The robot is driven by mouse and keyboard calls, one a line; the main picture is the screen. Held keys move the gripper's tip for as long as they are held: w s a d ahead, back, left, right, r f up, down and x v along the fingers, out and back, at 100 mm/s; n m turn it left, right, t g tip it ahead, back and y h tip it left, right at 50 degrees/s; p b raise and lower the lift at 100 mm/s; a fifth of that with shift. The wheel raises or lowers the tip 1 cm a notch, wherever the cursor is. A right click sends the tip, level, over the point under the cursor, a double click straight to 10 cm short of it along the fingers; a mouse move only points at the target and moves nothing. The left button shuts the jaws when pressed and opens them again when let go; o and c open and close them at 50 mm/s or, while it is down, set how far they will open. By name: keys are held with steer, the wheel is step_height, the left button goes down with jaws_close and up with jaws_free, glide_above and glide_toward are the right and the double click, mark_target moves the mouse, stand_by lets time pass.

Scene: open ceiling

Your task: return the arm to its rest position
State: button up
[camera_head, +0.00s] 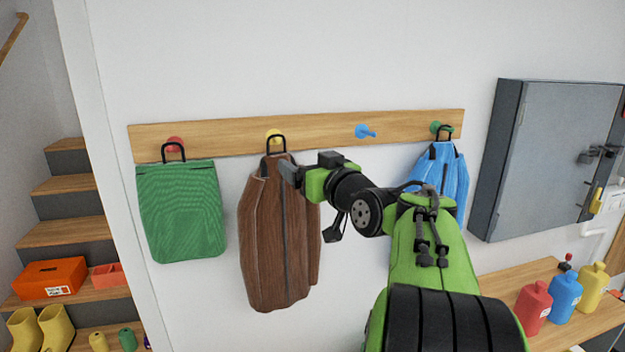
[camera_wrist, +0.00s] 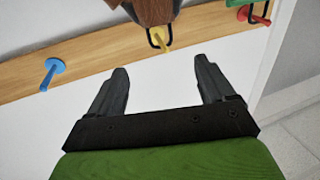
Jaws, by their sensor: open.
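My gripper (camera_wrist: 163,92) is open and empty in the wrist view, its two dark fingers spread apart. In the head view my gripper (camera_head: 290,172) is close to the upper part of the brown jacket (camera_head: 265,235), partly in front of it. The brown jacket hangs by its black loop from the yellow peg (camera_head: 274,135). In the wrist view the yellow peg (camera_wrist: 160,38) and the jacket's loop lie beyond the fingertips, with no finger around them. My green and black arm reaches up from the lower right.
A wooden rail (camera_head: 330,133) also bears a green bag (camera_head: 182,212) on the red peg, an empty blue peg (camera_head: 364,132) and a blue jacket (camera_head: 455,170) on the green peg. A grey cabinet (camera_head: 545,150) juts out right, above a bench (camera_head: 515,285) with bottles. Stairs stand left.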

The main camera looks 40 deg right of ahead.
steer(key=shift+s+a, duration=0.2)
steer(key=shift+s, duration=0.9)
steer(key=s+a+f+n+g+y, duration=0.1)
steer(key=s+a+f+g+y, duration=0.15)
steer(key=a+f, duration=0.55)
steer(key=s+a+f+n+g+y, duration=0.1)
steer(key=s+a+f+g, duration=0.3)
steer(key=a, duration=0.8)
steer(key=s+a+f+g, duration=0.4)
steer(key=s+f, duration=0.7)
steer(key=s, duration=0.4)
steer(key=shift+f+g, duration=0.2)
steer(key=shift+g, duration=0.55)
steer(key=shift+a, duration=0.1)
